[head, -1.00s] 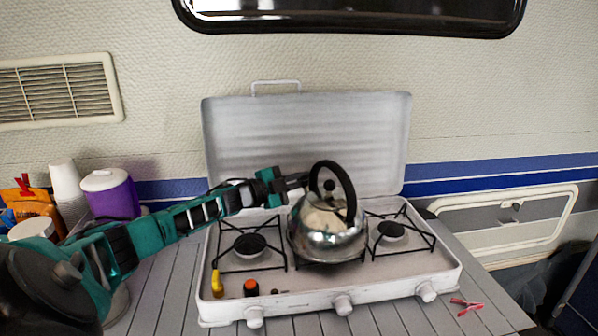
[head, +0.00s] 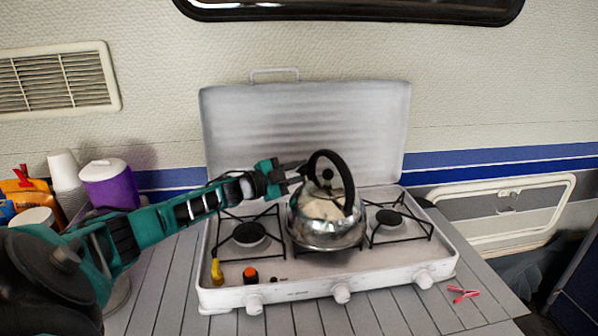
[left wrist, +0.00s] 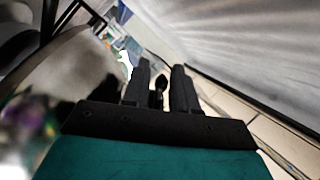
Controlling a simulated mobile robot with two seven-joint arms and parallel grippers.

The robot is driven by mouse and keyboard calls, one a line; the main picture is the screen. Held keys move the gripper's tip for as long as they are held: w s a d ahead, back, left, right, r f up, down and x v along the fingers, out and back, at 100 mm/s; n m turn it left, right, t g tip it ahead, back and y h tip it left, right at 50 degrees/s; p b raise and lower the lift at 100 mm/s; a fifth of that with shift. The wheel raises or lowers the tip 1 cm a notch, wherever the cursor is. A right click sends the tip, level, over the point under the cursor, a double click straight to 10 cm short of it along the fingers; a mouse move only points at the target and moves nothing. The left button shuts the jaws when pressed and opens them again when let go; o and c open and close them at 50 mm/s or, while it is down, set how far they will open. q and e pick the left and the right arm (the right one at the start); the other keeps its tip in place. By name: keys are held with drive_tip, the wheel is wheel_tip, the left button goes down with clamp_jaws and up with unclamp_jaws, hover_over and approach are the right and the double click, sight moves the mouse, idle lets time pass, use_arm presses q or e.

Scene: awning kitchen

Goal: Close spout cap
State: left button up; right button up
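A shiny metal kettle (head: 325,222) with a black arched handle (head: 345,170) and a dark lid knob stands on the middle of the white camping stove (head: 300,290). It also shows blurred and close at the left of the left wrist view (left wrist: 60,80). My left gripper (head: 296,174) is at the kettle's upper left, beside the handle. In the left wrist view its two dark fingers (left wrist: 162,80) are apart, with a small dark thing visible between them; I cannot tell whether they touch it. The spout and its cap cannot be made out clearly. My right gripper is not in view.
The stove's raised lid (head: 305,130) stands close behind the gripper. Burner grates (head: 248,235) flank the kettle. Cups and a purple container (head: 110,187) stand at the left.

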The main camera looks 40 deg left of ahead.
use_arm(q)
drive_tip(key=shift+o, duration=0.2)
drive_tip(key=v, duration=1.3)
drive_tip(key=shift+r, duration=0.1)
idle(0.8)
